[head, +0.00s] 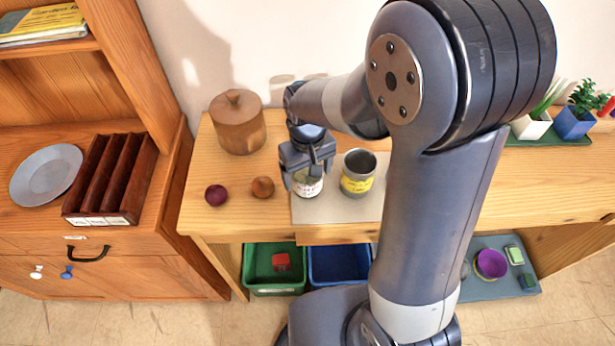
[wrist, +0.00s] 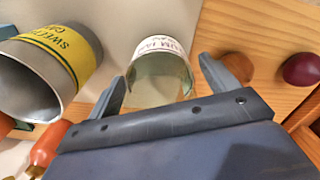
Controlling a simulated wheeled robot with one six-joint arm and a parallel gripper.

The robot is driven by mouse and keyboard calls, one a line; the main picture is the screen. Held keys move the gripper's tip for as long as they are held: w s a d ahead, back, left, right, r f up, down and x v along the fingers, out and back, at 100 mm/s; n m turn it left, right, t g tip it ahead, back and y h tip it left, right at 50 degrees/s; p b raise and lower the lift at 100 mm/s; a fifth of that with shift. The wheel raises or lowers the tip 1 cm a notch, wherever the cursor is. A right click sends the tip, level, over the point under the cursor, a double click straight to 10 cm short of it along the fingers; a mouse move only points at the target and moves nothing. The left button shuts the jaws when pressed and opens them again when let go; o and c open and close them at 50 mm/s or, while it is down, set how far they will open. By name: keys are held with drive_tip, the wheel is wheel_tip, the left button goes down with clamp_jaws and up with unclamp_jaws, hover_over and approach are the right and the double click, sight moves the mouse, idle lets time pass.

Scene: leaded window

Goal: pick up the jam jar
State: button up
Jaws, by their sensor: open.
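The jam jar (head: 308,187) is a clear glass jar with a white label, standing on a pale mat (head: 338,208) on the wooden table. In the wrist view the jam jar (wrist: 160,75) lies between the two fingers, its label at the far end; part of the label reads "JAM". My gripper (head: 308,175) is open around the jar from above, and in the wrist view my gripper (wrist: 163,72) shows a finger on each side of it. A small gap shows at the right finger; contact at the left finger is hard to tell.
A grey tin (head: 357,172) with a yellow label stands close right of the jar. A brown ball (head: 263,187) and a dark plum-coloured ball (head: 215,195) lie to the left. A lidded wooden canister (head: 238,125) stands behind. Green (head: 262,258) and blue bins sit below.

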drive_tip(key=shift+c, duration=0.4)
drive_tip(key=c, duration=1.1)
drive_tip(key=shift+r, duration=0.15)
